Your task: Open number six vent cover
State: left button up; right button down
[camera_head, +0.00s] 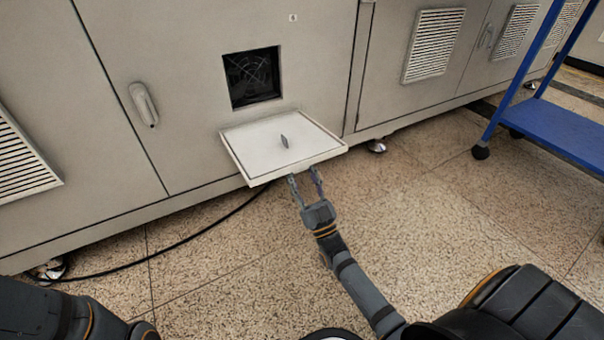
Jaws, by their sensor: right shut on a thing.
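The vent cover (262,140), a pale square panel with a small grey knob (284,141) on its face, is swung down and juts out nearly flat from the grey cabinet. Above its back edge is the square opening (252,77) with a dark fan behind it. A small number label, which looks like a 6, is above and to the right of the opening. My right gripper (305,178) is at the cover's front edge, shut on it, with its fingertips partly hidden by the edge. My left gripper is out of view; only part of my left arm shows at bottom left.
A door handle (144,104) is left of the opening. Louvred vents (433,45) are on the cabinets at right, another at far left. A blue cart (560,130) stands at right. A black cable (190,238) lies on the floor. The speckled floor at right front is clear.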

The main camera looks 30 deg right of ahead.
jog(key=shift+w+f, duration=0.1)
jog(key=c, duration=0.7)
grip_release()
jog(key=v, duration=0.7)
jog(key=shift+f, duration=0.15)
